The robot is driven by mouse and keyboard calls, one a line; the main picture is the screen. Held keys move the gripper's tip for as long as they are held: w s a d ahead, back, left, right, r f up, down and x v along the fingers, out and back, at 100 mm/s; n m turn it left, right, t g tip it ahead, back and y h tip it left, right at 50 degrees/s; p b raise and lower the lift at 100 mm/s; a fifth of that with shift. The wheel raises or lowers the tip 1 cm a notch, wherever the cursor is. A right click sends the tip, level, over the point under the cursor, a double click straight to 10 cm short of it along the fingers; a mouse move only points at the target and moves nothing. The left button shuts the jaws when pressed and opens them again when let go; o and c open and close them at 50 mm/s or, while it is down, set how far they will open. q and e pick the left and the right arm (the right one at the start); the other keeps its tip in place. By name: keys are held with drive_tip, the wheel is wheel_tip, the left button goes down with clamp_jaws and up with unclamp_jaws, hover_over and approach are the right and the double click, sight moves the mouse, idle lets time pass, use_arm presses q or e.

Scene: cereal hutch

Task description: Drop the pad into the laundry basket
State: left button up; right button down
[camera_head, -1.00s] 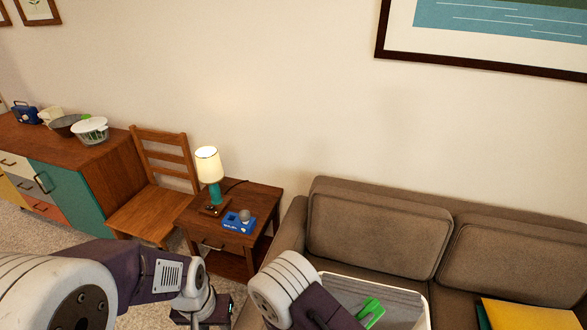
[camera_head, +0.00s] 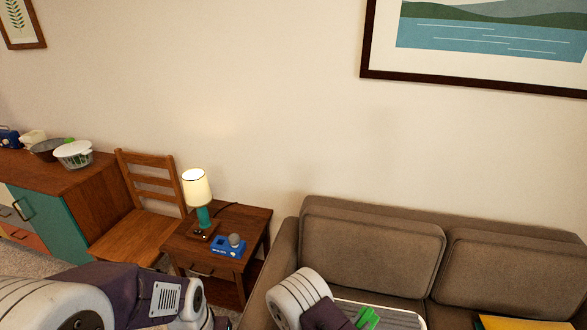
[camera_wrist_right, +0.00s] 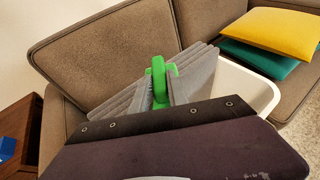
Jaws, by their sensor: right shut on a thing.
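The grey, ribbed pad (camera_head: 400,321) shows at the bottom of the head view and in the right wrist view (camera_wrist_right: 191,78). My right gripper (camera_wrist_right: 160,88) is shut on it at the middle, where a bright green piece (camera_wrist_right: 157,68) stands out. The pad spreads to both sides of the grip, tilted. The white laundry basket (camera_wrist_right: 250,88) shows its wall behind and right of the pad in the wrist view. I cannot tell whether the pad is above the basket or inside its rim. My left arm comes in at lower left; its jaws are out of view.
A brown sofa (camera_head: 373,252) stands behind, with yellow (camera_wrist_right: 269,33) and teal (camera_wrist_right: 262,62) cushions. A side table (camera_head: 232,218) with a lit lamp (camera_head: 197,188) and a blue device (camera_head: 229,246) stands left of it, beside a wooden chair (camera_head: 135,238).

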drive_tip(key=shift+w+f, duration=0.1)
drive_tip(key=shift+f, duration=0.05)
drive_tip(key=c, duration=1.2)
unclamp_jaws()
drive_tip(key=v, duration=0.9)
